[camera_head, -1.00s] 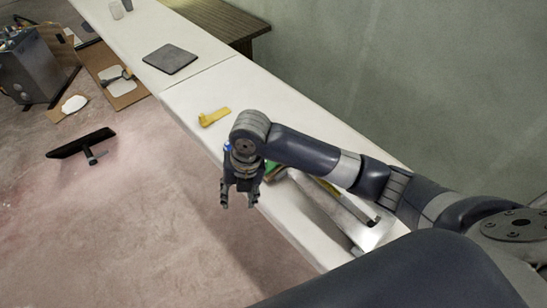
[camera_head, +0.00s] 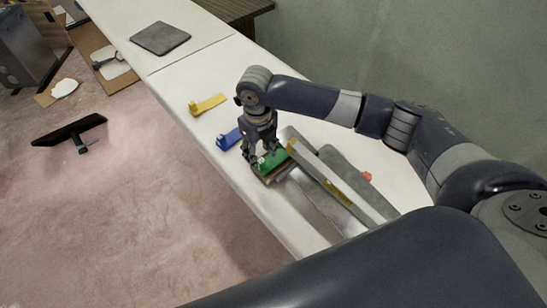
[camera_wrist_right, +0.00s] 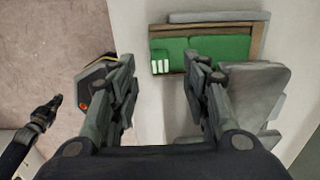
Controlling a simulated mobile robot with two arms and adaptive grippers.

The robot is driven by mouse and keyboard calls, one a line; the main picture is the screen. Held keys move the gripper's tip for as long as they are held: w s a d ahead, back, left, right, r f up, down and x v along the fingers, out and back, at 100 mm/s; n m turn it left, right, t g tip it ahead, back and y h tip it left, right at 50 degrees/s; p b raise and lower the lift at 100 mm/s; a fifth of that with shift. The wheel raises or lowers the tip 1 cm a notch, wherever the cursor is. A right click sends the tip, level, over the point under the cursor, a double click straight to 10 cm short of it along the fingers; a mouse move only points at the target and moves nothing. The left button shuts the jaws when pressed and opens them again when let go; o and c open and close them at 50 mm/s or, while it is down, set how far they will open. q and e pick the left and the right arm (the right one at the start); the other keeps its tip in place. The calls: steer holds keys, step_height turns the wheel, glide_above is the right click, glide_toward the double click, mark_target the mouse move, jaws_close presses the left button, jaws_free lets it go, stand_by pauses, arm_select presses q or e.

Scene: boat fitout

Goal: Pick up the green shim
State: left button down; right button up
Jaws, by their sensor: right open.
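The green shim (camera_head: 273,159) lies at the near edge of the white bench, on or against a brown wooden block (camera_head: 279,173); in the wrist view the shim (camera_wrist_right: 222,47) shows as green pieces with white marks at one end, framed by brown edges. My right gripper (camera_head: 262,153) is over the shim, pointing down, with fingers apart. In the wrist view the gripper (camera_wrist_right: 162,80) is open with nothing between its fingers, and the green lies beyond the fingertips, toward the right finger. I cannot tell whether the fingers touch it.
A blue shim (camera_head: 228,140) lies just left of the gripper, and a yellow one (camera_head: 208,104) farther along the bench. A dark square pad (camera_head: 160,38) is at the far end.

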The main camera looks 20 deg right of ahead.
mark_target(261, 160)
step_height(261, 160, down, 4)
steer(key=shift+f+p, duration=0.2)
steer(key=shift+p, duration=0.4)
steer(key=shift+f, duration=0.4)
steer(key=shift+c, duration=0.5)
steer(key=c, duration=0.5)
jaws_close()
arm_select(q)
steer(key=w, duration=0.1)
steer(key=w+d+r, duration=0.1)
steer(key=shift+w+r, duration=0.15)
steer(key=shift+w, duration=0.25)
